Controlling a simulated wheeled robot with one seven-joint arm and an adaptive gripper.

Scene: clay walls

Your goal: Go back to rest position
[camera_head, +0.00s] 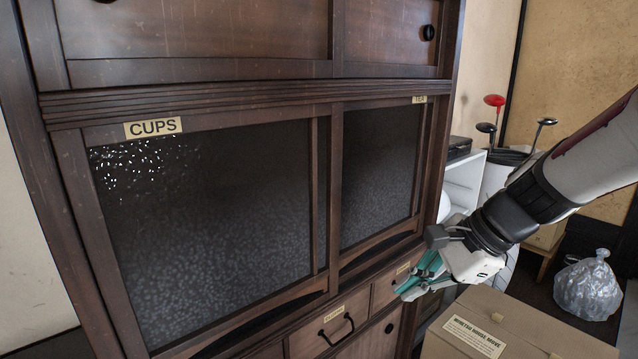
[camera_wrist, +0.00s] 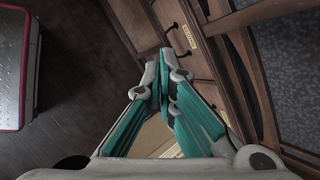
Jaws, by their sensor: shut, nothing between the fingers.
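My gripper (camera_head: 408,288) is shut and empty, in front of the lower right part of a dark wooden cabinet (camera_head: 190,97). Its teal fingers meet at the tips in the wrist view (camera_wrist: 161,75). My arm reaches in from the right in the head view. The cabinet's left glass door (camera_head: 210,220) carries a "CUPS" label (camera_head: 153,127) and the right glass door (camera_head: 378,170) a second label (camera_head: 419,99). Both doors appear closed. I cannot tell from the head view whether the gripper touches the cabinet.
Drawers with dark handles (camera_head: 338,330) lie below the doors. A cardboard box (camera_head: 545,345) stands below my gripper. A clear plastic bag (camera_head: 588,287) and a bin with golf-club-like sticks (camera_head: 495,175) are at the right. A red-edged case (camera_wrist: 12,60) shows in the wrist view, beside open dark floor (camera_wrist: 75,80).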

